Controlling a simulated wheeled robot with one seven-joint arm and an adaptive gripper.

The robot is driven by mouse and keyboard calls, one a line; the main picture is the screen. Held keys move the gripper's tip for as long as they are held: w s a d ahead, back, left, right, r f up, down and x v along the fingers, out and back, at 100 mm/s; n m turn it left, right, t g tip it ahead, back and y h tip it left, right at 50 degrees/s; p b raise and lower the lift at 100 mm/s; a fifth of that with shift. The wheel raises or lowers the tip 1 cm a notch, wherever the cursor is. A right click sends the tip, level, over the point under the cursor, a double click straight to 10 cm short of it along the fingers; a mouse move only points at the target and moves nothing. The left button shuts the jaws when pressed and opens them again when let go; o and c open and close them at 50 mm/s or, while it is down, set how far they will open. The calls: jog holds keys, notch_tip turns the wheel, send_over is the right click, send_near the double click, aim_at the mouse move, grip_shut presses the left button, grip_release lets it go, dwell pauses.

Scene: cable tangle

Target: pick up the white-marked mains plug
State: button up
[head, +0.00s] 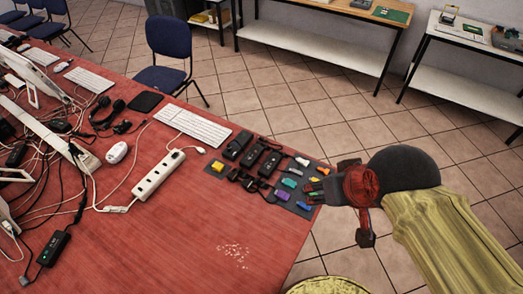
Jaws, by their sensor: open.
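Several small black pieces that look like plugs (249,183) lie on a dark grey mat (222,177) at the right end of the red table. I cannot make out which, if any, carries a white mark; they are too small here. My gripper (314,190) reaches in from the right, over the mat's right edge. It is open, and I see nothing held in it. Its fingers hide part of that edge and may hide small items there.
Black power bricks (268,163) and coloured connectors (289,183) crowd the mat. A white power strip (159,175) and keyboard (193,125) lie left of it. Tangled cables fill the table's far left. The red table (200,235) is mostly bare in front of the mat.

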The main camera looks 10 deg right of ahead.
notch_tip(320, 180, down, 6)
jog(key=w+g, duration=0.1)
jog(key=g, duration=0.1)
jog(key=m+g+y+b, duration=0.2)
jog(key=m+y+b, duration=0.15)
jog(key=m, duration=1.35)
send_near(250, 185)
jog(key=s, duration=0.1)
jog(key=s+f, duration=0.1)
jog(key=s, duration=0.1)
jog(key=s+f, duration=0.1)
jog(key=s, duration=0.1)
jog(key=shift+s+d+f, duration=0.1)
jog(key=shift+s+f, duration=0.15)
jog(key=w+r+m+t, duration=0.1)
jog(key=w+m, duration=0.4)
jog(key=m, duration=0.3)
jog(key=shift+m, duration=0.3)
jog(key=shift+b+x, duration=2.55)
jog(key=shift+x, duration=1.3)
jog(key=shift+a+r, duration=0.2)
